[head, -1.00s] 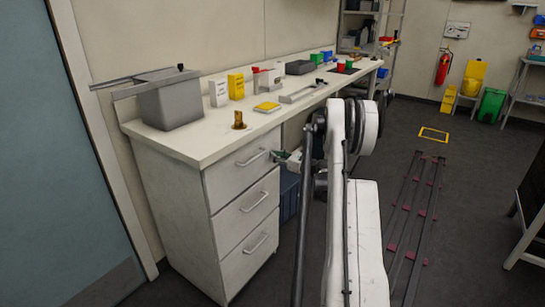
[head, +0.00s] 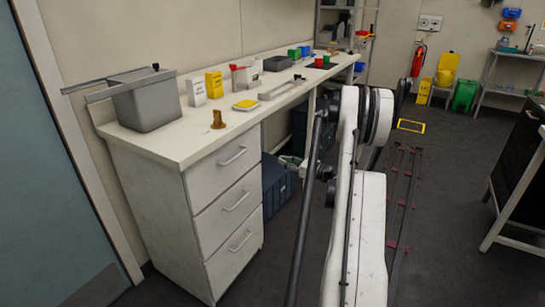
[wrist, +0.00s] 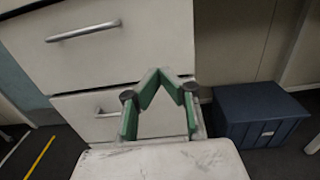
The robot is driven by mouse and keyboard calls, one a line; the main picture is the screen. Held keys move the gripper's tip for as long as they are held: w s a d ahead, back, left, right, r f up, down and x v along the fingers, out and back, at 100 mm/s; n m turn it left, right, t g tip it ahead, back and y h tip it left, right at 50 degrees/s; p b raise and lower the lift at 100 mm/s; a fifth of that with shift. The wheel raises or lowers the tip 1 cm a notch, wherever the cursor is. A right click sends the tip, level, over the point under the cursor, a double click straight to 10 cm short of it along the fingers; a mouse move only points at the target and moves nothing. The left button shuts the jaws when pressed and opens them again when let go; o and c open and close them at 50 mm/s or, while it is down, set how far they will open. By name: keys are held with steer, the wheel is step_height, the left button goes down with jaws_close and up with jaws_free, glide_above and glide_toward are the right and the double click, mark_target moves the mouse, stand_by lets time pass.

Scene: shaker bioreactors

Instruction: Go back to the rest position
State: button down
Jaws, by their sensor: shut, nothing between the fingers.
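My gripper (wrist: 161,75) is shut and empty in the wrist view, its green fingers meeting at the tips. It points at the white drawer cabinet (wrist: 190,55), with the drawer fronts behind the fingers. In the head view my arm reaches forward through the middle, and the gripper (head: 290,161) is partly hidden behind it, below bench-top height beside the drawer cabinet (head: 228,203). Whether it touches anything cannot be told, but a gap seems to show.
A dark blue bin (wrist: 262,112) stands on the floor right of the drawers; it also shows in the head view (head: 276,188). The bench top (head: 170,145) carries a grey bath (head: 150,104), a brass-coloured piece (head: 217,119) and small boxes. Open floor lies right of my arm.

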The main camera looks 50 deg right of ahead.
steer(key=shift+s, duration=0.2)
steer(key=w+a+r+n+g+p, duration=0.1)
steer(key=a+r+n, duration=0.4)
steer(key=a, duration=0.5)
steer(key=w+a+r+n+g+p, duration=0.1)
steer(key=a+r+n+g, duration=0.3)
steer(key=a, duration=0.7)
steer(key=w+a+r+n+g+p, duration=0.1)
steer(key=w+a+r+n+g, duration=0.2)
steer(key=a, duration=0.8)
steer(key=shift+w+r+n, duration=0.15)
steer(key=shift+r+n, duration=0.55)
steer(key=shift+r, duration=0.45)
steer(key=shift+w+r+n, duration=0.1)
steer(key=shift+r+n, duration=0.6)
steer(key=shift+r, duration=0.4)
steer(key=s+a+r+n+g+h+p, duration=0.1)
steer(key=s+a+r+n+p, duration=0.2)
steer(key=s+a+n, duration=0.6)
steer(key=s+a+r+n+g+h+p, duration=0.1)
steer(key=s+a+r+n+p, duration=0.2)
steer(key=s+a+n, duration=0.7)
steer(key=s+a+r, duration=0.2)
steer(key=s+a, duration=0.2)
steer(key=a, duration=0.3)
steer(key=shift+s+a+r+n+g+h, duration=0.15)
steer(key=shift+s+n+g+h, duration=0.05)
steer(key=shift+n+g+h, duration=0.1)
